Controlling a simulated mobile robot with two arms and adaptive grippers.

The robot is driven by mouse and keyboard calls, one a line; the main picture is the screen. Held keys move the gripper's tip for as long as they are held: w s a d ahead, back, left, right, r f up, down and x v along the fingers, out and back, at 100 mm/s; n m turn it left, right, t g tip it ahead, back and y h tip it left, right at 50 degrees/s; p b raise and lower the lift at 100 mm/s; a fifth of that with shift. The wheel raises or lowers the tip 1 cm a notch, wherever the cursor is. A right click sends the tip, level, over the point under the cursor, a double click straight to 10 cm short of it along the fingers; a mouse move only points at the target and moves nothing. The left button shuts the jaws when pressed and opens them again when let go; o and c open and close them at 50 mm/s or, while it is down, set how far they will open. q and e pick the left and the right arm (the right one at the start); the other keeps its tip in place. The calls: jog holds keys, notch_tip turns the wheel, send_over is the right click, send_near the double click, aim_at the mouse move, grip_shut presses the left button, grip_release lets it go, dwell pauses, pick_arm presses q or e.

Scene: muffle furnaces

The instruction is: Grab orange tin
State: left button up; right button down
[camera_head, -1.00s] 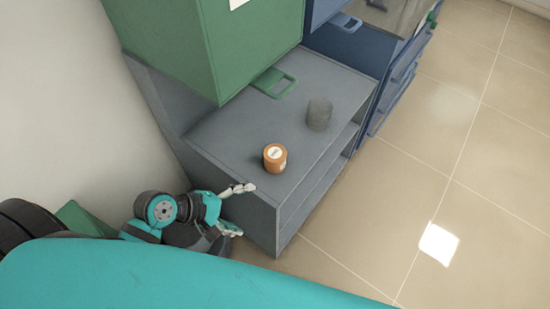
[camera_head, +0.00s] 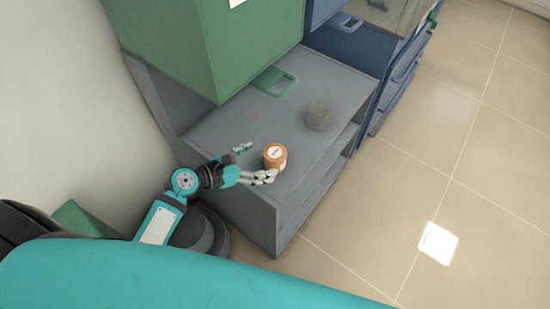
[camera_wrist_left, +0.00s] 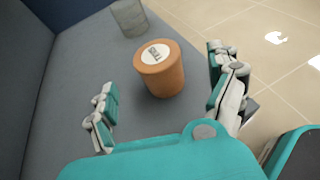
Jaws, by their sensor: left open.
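The orange tin (camera_head: 275,156) stands upright on the grey shelf top, with a white label on its lid. In the left wrist view the orange tin (camera_wrist_left: 160,72) is ahead of the palm, between the lines of the two fingers. My left gripper (camera_head: 256,162) is open and empty beside the tin, on its left and near side. In the left wrist view my left gripper (camera_wrist_left: 166,98) has its fingers spread wide, one to each side. The tin appears just beyond or level with the fingertips; contact cannot be told. My right gripper is not seen.
A grey cylinder (camera_head: 319,114) stands behind the tin, and it also shows in the left wrist view (camera_wrist_left: 129,18).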

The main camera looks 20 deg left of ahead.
aim_at(275, 156)
pick_arm(q)
jog(key=x, duration=0.6)
jog(key=shift+w+f+b, duration=0.3)
jog(key=shift+b, duration=0.1)
jog(key=c, duration=1.3)
